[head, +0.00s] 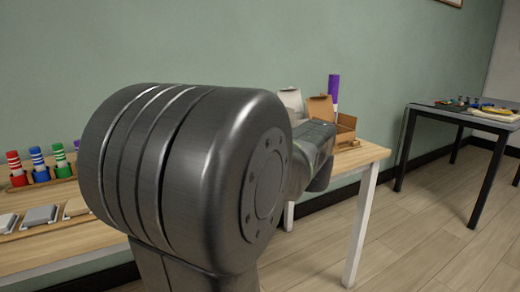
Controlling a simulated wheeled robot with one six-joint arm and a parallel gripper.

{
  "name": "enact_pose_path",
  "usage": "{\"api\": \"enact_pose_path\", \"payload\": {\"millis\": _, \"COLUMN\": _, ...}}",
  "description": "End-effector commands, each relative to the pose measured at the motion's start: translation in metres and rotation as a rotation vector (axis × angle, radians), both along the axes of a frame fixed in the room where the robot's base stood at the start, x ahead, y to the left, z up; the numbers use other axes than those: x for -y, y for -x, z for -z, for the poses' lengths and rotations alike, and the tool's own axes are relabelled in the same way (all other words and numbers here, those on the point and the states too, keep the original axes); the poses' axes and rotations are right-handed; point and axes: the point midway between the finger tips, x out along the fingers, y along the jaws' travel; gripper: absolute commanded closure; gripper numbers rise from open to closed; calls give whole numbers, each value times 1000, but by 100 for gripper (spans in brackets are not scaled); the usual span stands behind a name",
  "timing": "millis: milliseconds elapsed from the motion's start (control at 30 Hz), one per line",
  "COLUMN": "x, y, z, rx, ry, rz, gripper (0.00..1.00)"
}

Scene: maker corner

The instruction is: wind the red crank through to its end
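No red crank can be made out in the head view. My own dark grey arm fills the middle of the picture and hides much of the near table behind it. A further part of my arm reaches toward the right end of that table. My gripper and its fingers do not show, so I cannot see whether it touches anything.
On the near wooden table (368,157) stand red (16,168), blue (38,164) and green (61,161) striped cylinders, several small bins, cardboard boxes (321,107) and a purple tube (333,90). A dark table (440,112) stands right, with open floor (425,225) between.

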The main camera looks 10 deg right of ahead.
Motion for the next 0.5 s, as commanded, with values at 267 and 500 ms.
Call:
{"api": "enact_pose_path", "payload": {"millis": 267, "x": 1, "y": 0, "z": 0, "rx": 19, "ry": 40, "rz": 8, "gripper": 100}}
{"api": "enact_pose_path", "payload": {"millis": 500, "x": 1, "y": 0, "z": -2, "rx": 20, "ry": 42, "rz": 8, "gripper": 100}}
